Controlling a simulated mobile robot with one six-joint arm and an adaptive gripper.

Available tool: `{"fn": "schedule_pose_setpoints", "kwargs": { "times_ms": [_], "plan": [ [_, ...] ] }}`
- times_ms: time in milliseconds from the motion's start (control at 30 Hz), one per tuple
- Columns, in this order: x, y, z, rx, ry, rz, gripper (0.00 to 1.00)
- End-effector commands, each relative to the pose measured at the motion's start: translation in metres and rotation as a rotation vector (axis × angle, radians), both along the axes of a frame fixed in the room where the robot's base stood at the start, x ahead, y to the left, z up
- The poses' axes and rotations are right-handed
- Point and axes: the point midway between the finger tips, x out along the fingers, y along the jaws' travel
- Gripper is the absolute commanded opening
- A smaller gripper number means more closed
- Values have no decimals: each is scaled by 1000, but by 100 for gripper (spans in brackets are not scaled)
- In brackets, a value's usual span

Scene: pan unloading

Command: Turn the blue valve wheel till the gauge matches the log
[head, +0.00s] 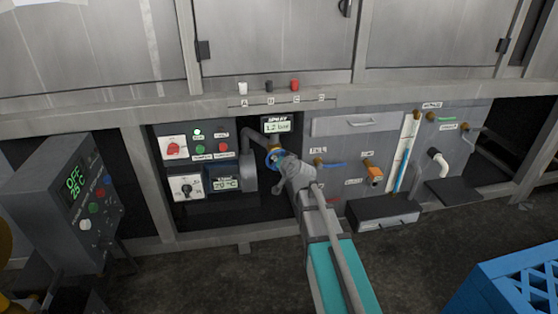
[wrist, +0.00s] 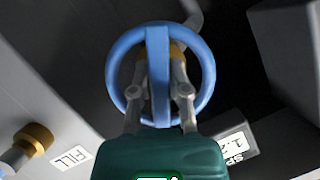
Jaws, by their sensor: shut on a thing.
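The blue valve wheel (wrist: 205,62) fills the upper middle of the wrist view. A single bar crosses its ring. My gripper (wrist: 160,90) is shut on that bar, one finger on each side of it. In the head view the wheel (head: 274,155) is partly hidden behind my gripper (head: 282,164). The spray gauge (head: 276,126) sits just above the wheel and reads about 1.2 bar. Part of the gauge (wrist: 232,145) also shows in the wrist view, tilted and cut by my gripper. I cannot make out a log in these views.
A control panel with a red switch (head: 173,149) and a 70 °C display (head: 226,184) is left of the wheel. A fill valve (head: 319,163) and an orange-handled valve (head: 374,174) are at right. A blue crate (head: 510,280) stands on the floor at lower right.

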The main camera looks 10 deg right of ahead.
Motion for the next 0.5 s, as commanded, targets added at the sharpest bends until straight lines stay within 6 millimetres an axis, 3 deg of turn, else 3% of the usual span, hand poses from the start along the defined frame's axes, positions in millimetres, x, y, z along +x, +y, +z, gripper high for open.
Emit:
{"fn": "schedule_pose_setpoints", "kwargs": {
  "times_ms": [500],
  "plan": [
    [0,-1,-2,182,-2,-3,0]
  ]
}}
